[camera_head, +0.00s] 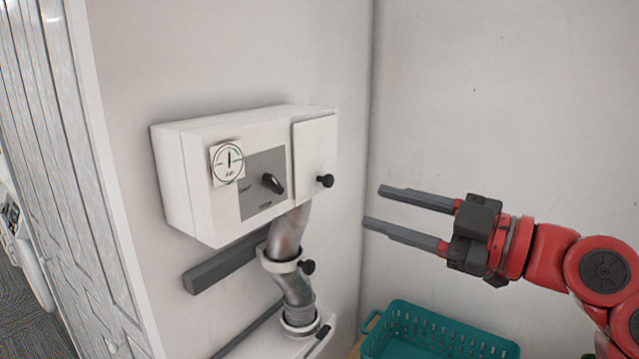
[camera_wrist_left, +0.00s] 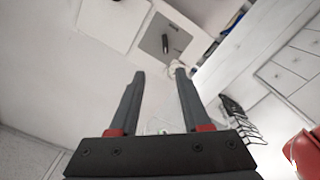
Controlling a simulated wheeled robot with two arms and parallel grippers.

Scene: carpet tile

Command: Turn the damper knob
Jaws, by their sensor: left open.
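A white wall box (camera_head: 205,205) has a grey panel with a black pointer knob (camera_head: 272,183), which also shows in the left wrist view (camera_wrist_left: 165,44). A round black knob (camera_head: 325,181) is on its small door. A metal duct (camera_head: 289,235) runs down from the box, and another black knob (camera_head: 307,267) sticks out at its collar. I cannot read which is labelled the damper knob. My left gripper (camera_head: 371,206) is open and empty, right of the box and apart from all the knobs. Its open fingers (camera_wrist_left: 158,80) show in the wrist view. My right gripper is not in view.
A round dial (camera_head: 228,161) sits left of the grey panel. A dark bar (camera_head: 222,268) runs along the wall behind the duct. A teal basket (camera_head: 435,330) stands below my left gripper. The wall corner is right of the box.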

